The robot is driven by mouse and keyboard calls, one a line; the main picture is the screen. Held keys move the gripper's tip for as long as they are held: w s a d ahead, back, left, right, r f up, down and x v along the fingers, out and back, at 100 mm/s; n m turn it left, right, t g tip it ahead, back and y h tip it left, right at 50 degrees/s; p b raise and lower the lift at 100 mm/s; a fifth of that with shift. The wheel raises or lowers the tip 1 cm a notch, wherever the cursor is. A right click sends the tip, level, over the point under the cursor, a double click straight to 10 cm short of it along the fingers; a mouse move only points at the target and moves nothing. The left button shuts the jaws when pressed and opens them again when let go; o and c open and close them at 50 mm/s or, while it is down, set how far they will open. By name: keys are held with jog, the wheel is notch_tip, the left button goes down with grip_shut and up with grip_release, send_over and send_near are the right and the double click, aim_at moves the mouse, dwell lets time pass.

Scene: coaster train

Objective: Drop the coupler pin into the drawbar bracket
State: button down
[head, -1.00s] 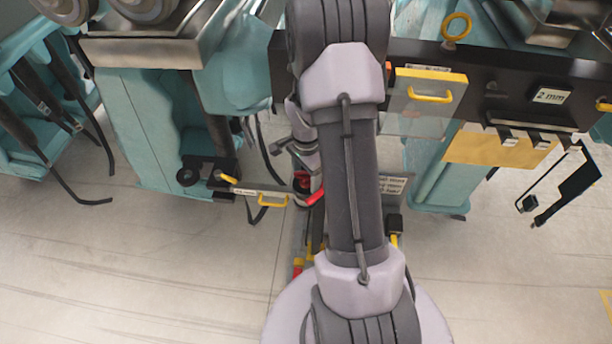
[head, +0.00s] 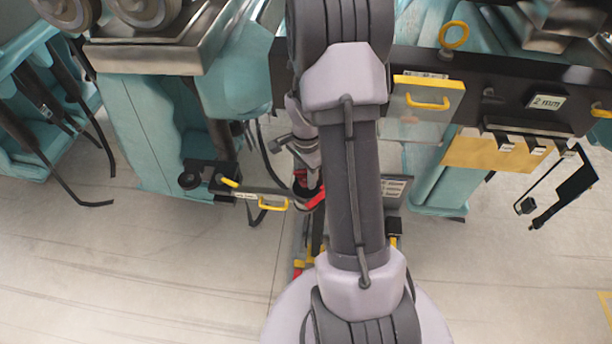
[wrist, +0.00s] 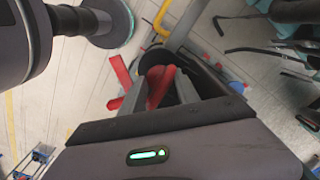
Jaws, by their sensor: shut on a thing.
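My gripper (wrist: 160,88) is shut on a red piece (wrist: 158,80), which I take to be the coupler pin. In the wrist view its red end shows between the two grey fingers, and a red strip lies just left of them. In the head view the red piece (head: 309,197) shows beside my arm, which hides much of that area. A black bracket (head: 207,178) at the left, with a yellow tab, may be the drawbar bracket. It is left of my gripper and apart from it. The pin's lower end is hidden.
A labelled bar with a yellow handle (head: 273,203) reaches toward my gripper from the left. A clear panel with a yellow handle (head: 428,102) hangs right of my arm. A yellow ring (head: 454,34) is above. Teal train bodies (head: 150,130) stand around; the pale floor (head: 130,270) is open.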

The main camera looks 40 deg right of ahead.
jog(key=shift+r+p, duration=2.8)
jog(key=shift+r, duration=2.15)
jog(key=shift+f, duration=0.1)
notch_tip(320, 180, down, 12)
jog(key=b, duration=1.1)
jog(key=shift+b, duration=0.4)
jog(key=c, duration=0.8)
grip_release()
